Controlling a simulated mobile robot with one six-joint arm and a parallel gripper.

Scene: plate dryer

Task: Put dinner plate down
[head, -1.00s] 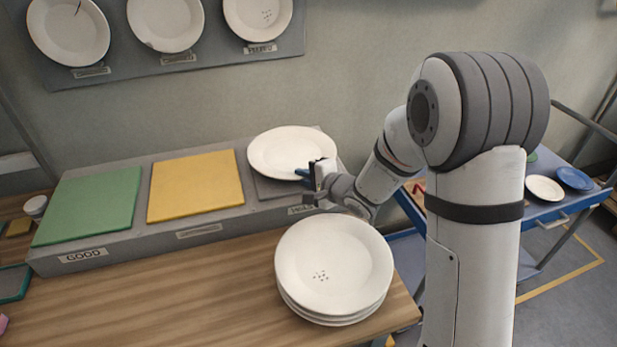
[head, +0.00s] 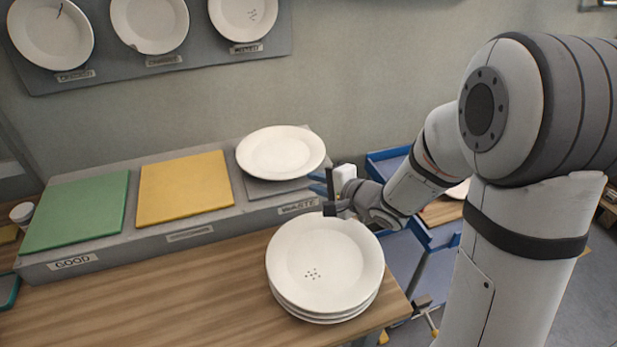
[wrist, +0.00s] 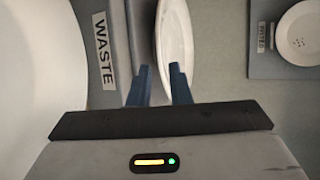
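The white dinner plate (head: 280,150) lies on the grey pad (head: 262,187) at the WASTE (head: 298,206) end of the raised ledge. My gripper (head: 317,183) is just off the plate's right front rim, with its blue fingers pointing toward it. In the wrist view my gripper (wrist: 160,82) has its fingers spread apart, with no plate clamped between them. The plate also shows there edge-on (wrist: 174,35), beyond the fingers. Any small gap between rim and fingertips is hard to judge.
A stack of several white plates (head: 325,262), the top one with dark specks, stands on the wooden table just in front of my gripper. Green (head: 77,212) and yellow (head: 184,187) pads on the ledge are bare. Sample plates hang on the wall board (head: 190,72).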

